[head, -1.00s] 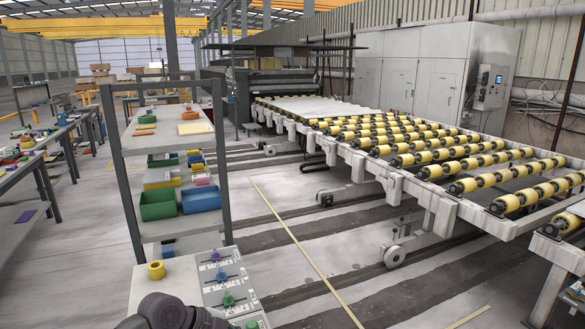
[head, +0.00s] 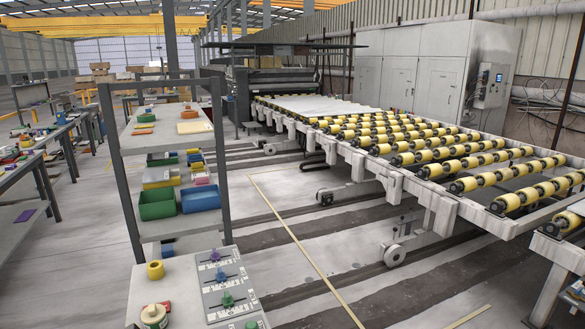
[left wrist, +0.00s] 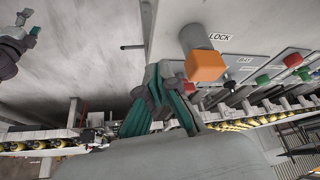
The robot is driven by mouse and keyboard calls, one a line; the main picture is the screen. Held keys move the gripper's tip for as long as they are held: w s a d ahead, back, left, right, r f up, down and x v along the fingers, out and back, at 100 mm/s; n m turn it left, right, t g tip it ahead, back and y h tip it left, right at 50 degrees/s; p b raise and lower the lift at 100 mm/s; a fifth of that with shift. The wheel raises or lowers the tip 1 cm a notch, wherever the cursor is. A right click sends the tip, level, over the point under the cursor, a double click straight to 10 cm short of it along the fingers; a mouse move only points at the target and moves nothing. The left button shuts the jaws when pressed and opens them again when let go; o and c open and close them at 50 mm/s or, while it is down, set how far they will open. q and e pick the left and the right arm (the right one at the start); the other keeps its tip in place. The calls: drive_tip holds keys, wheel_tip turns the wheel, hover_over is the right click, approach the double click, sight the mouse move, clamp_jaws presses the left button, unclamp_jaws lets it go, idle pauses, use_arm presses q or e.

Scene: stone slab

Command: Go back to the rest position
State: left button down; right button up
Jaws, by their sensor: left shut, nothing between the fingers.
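My left gripper (left wrist: 182,112) shows in the middle of the left wrist view, dark grey with teal parts, shut and empty. An orange block-like handle (left wrist: 205,66) on a grey cylinder is just above and to the right of it in the picture; I cannot tell the exact gap. At the top left is another dark grey and teal gripper-like part, apparently my right gripper (left wrist: 30,22); its jaw opening is unclear. Neither gripper shows in the head view.
A shelf unit (head: 190,196) with bins stands at left. A conveyor with yellow rollers (head: 450,168) fills the right; open floor (head: 300,240) lies between.

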use_arm(q)
drive_tip(key=s+a+n+y, duration=0.3)
drive_tip(key=s+a+n, duration=0.3)
drive_tip(key=s+a, duration=0.2)
wheel_tip(320, 180, down, 31)
drive_tip(key=s+g+b, duration=0.2)
drive_tip(key=b, duration=0.4)
drive_tip(key=s+a+f+b, duration=0.1)
drive_tip(key=s+f+b, duration=0.1)
drive_tip(key=s+f, duration=0.6)
drive_tip(key=s+a+f+g+b, duration=0.1)
drive_tip(key=s+a+f+b, duration=0.1)
drive_tip(key=s+f, duration=0.6)
wheel_tip(320, 180, down, 5)
drive_tip(key=shift+s+a+y, duration=0.2)
drive_tip(key=shift+s+y, duration=0.1)
drive_tip(key=shift+y, duration=0.1)
